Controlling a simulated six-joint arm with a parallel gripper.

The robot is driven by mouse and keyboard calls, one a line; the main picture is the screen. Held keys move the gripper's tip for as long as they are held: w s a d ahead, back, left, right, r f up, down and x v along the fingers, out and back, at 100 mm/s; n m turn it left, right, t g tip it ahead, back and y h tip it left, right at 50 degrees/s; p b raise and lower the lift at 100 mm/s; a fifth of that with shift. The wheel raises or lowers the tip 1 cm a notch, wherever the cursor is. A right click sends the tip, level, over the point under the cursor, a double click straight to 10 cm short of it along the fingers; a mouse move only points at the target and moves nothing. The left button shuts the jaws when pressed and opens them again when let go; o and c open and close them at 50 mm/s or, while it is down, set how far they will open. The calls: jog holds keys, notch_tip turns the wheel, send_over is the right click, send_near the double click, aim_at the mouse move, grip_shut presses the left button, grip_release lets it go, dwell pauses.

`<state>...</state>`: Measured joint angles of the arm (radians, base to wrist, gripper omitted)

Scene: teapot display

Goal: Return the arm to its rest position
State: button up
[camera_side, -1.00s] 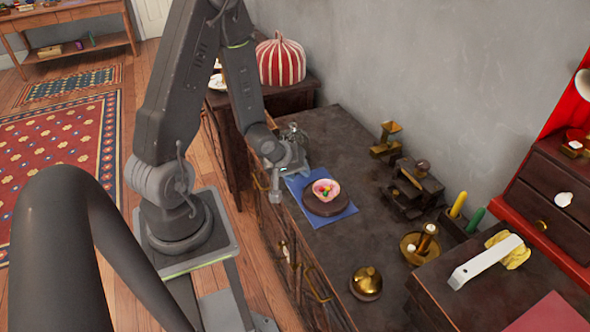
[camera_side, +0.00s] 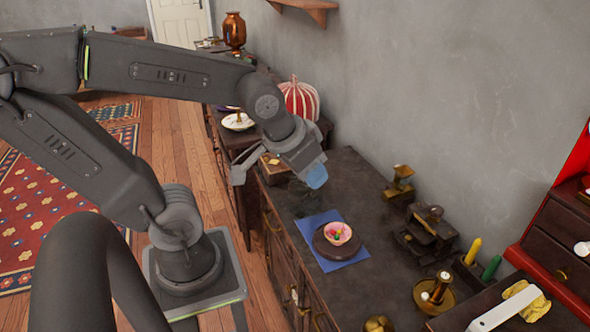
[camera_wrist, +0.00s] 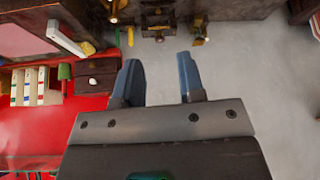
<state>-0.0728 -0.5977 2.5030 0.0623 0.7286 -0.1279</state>
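My gripper (camera_side: 312,172) is in the air above the dark cabinet top (camera_side: 345,185), behind the bowl in the side view. In the wrist view its two blue fingers (camera_wrist: 158,78) stand apart with nothing between them. A small pink bowl (camera_side: 331,236) with colourful pieces in it sits on a round dark stand (camera_side: 338,250). The stand rests on a blue cloth (camera_side: 308,228), and the gripper is clear of all three.
A red-and-white striped, pumpkin-shaped object (camera_side: 300,100) stands behind the gripper. Brass and dark metal pieces (camera_side: 428,225) stand along the wall side. A grey wall (camera_side: 450,90) bounds the right. Open wooden floor (camera_side: 185,140) lies to the left.

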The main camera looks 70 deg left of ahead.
jog(key=shift+m+h, duration=0.5)
jog(key=shift+m, duration=0.4)
jog(key=s, duration=0.1)
jog(key=s+d+r, duration=0.2)
jog(key=shift+s+d+r, duration=0.2)
jog(key=shift+s+d, duration=0.05)
jog(key=shift+s, duration=0.1)
